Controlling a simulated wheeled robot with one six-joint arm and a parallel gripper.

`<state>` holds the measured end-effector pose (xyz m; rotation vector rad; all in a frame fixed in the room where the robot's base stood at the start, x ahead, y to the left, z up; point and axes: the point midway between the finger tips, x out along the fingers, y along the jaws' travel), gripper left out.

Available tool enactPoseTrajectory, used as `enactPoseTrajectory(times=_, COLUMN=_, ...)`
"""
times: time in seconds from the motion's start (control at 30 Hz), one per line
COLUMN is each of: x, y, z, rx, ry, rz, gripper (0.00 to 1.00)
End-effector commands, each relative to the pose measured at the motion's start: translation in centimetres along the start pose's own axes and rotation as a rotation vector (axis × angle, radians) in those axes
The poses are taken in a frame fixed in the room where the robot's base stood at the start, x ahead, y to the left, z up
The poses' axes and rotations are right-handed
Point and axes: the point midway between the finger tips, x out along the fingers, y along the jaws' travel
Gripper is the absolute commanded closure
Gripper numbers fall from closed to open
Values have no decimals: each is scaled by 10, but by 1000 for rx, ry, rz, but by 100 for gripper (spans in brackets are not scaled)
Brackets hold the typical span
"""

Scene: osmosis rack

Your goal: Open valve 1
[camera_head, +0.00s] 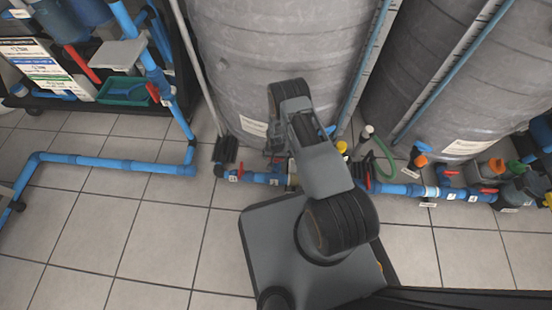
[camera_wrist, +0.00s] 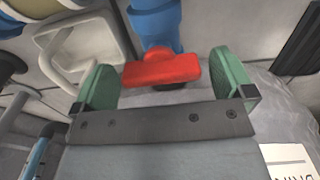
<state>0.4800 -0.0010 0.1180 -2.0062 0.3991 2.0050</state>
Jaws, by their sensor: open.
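A red valve handle (camera_wrist: 160,70) sits on a blue pipe fitting (camera_wrist: 155,22) in the wrist view. My gripper (camera_wrist: 163,58) is open, with one green finger pad on each side of the handle. Gaps show between the handle's ends and both pads; the right gap is narrower. In the head view my arm covers most of the gripper and this part of the pipe line. A red handle (camera_head: 240,171) shows left of my arm on the low blue pipe, and another (camera_head: 367,178) shows right of it. I cannot read which label is valve 1.
Large grey tanks (camera_head: 275,60) stand close behind the pipe. More valves and a pump (camera_head: 520,190) lie to the right. A blue pipe (camera_head: 110,163) runs along the floor at left. A pale bracket (camera_wrist: 85,45) is near the left finger.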

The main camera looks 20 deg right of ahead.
Motion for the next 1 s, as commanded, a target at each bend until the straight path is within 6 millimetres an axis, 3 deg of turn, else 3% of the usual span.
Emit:
enactPoseTrajectory(times=0.33, x=2, y=0, z=0, rx=0, ry=0, rz=0, gripper=1)
enactPoseTrajectory(times=0.8, x=2, y=0, z=0, rx=0, ry=0, rz=0, gripper=45)
enactPoseTrajectory(times=1.0, x=2, y=0, z=0, rx=-20, ry=0, rz=0, gripper=45)
